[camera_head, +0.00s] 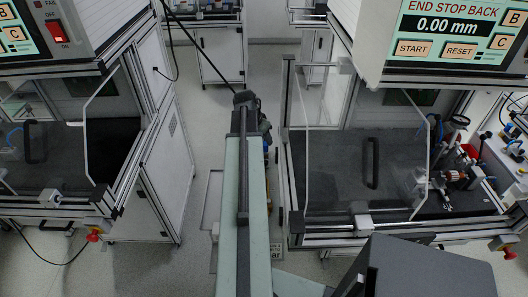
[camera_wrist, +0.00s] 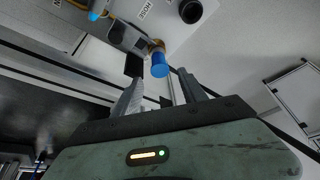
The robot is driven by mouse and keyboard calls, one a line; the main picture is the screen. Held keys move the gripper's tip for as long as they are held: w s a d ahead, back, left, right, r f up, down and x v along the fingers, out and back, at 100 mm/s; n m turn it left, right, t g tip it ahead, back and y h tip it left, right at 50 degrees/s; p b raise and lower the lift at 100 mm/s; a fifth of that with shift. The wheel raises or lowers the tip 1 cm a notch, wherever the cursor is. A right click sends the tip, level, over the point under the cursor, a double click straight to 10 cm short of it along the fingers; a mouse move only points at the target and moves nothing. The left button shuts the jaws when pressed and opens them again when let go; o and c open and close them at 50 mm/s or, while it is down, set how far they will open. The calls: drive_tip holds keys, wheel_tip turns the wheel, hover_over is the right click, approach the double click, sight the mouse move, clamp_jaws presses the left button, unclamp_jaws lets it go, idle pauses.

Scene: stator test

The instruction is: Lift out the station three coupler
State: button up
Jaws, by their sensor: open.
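I cannot identify the station three coupler for certain in either view.
The right station's screen (camera_head: 447,27) reads "END STOP BACK 0.00 mm". A left test station (camera_head: 60,150) stands across a floor aisle from it. A red knob (camera_head: 93,236) sits at its front corner. White cabinets (camera_head: 220,55) stand at the back. Grey floor (camera_head: 196,222) is open between.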

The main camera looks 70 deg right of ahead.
sight(265, 144)
drive_tip(key=b+x, duration=0.4)
drive_tip(key=x, duration=0.1)
drive_tip(key=shift+w+a+f, duration=0.15)
drive_tip(key=shift+a, duration=0.1)
clamp_jaws()
drive_tip(key=shift+r+p, duration=0.3)
wheel_tip(265, 144, up, 10)
drive_tip(key=p, duration=0.9)
drive_tip(key=shift+p, duration=0.35)
